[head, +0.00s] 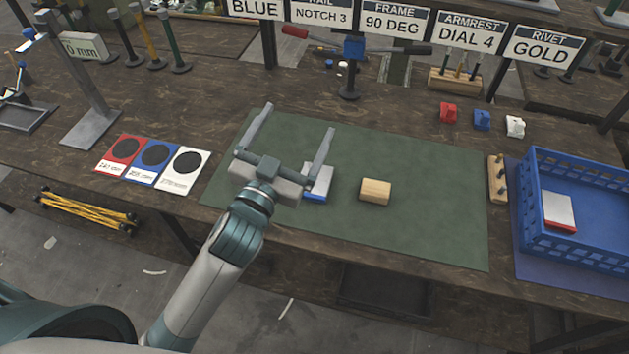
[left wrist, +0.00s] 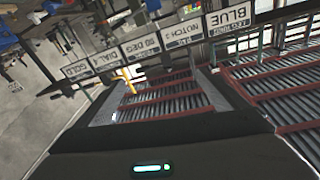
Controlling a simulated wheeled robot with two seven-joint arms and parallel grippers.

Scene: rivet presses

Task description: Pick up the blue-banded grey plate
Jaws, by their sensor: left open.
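The blue-banded grey plate (head: 319,182) lies on the green mat (head: 420,220), left of a wooden block. Its blue band is on the near edge, and my left gripper's right side partly hides it. My left gripper (head: 299,118) is open and empty, with its fingers pointing up and away in the head view. Its body shows just left of the plate and appears raised above the mat. In the left wrist view the camera looks at the signs and background, and the plate does not show. My right gripper is not in view.
The wooden block (head: 375,191) sits right of the plate. A blue crate (head: 575,167) at the right holds a red-banded grey plate (head: 559,209). Red, blue and white cards (head: 153,163) lie left of the mat. A clamp stand (head: 349,88) rises behind it.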

